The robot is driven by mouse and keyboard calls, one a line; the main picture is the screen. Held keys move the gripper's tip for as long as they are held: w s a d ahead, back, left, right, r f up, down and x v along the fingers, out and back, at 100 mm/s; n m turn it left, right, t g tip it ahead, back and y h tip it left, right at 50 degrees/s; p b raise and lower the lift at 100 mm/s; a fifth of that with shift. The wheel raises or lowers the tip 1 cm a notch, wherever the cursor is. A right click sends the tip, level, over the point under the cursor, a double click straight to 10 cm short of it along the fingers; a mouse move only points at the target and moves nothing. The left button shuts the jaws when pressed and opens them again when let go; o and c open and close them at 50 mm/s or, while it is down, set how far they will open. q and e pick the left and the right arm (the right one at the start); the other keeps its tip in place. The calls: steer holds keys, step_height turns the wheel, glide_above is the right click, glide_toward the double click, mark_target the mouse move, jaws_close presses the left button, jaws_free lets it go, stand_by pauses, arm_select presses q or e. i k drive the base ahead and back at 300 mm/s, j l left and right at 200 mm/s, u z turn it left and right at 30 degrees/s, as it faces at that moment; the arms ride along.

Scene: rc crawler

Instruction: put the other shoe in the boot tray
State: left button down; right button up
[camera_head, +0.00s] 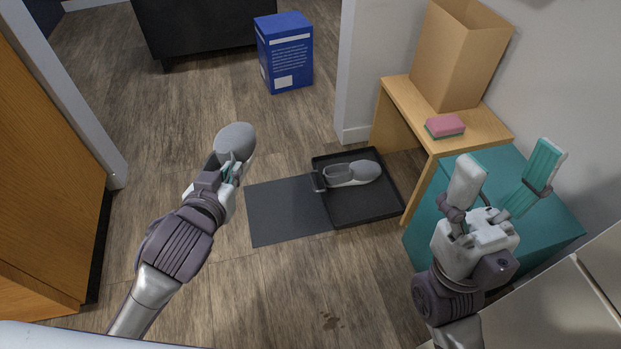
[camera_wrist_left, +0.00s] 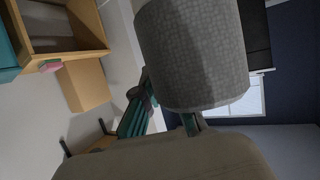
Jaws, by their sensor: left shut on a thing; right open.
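One grey shoe (camera_head: 362,173) lies in the black boot tray (camera_head: 372,211), which sits on the floor at the middle right of the head view. My left gripper (camera_head: 229,170) is shut on the other grey shoe (camera_head: 236,141) and holds it left of the tray, beyond the dark mat's far left corner. In the left wrist view this shoe (camera_wrist_left: 192,50) fills the upper middle, close to the camera. My right gripper (camera_head: 505,190) is open and empty, to the right of the tray and in front of the teal box.
A dark mat (camera_head: 285,212) lies left of the tray. A wooden table (camera_head: 399,98) with a pink and green sponge (camera_head: 445,126) and a cardboard box (camera_head: 459,55) stands behind right. A teal box (camera_head: 425,232) is at the right. A blue box (camera_head: 285,55) stands at the back.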

mark_target(363, 201)
steer(key=i+j, duration=0.75)
steer(key=i+z, duration=0.1)
steer(key=z, duration=0.3)
steer(key=i+j+z, duration=0.1)
steer(key=z, duration=0.3)
steer(key=i+j+z, duration=0.1)
steer(key=z, duration=0.3)
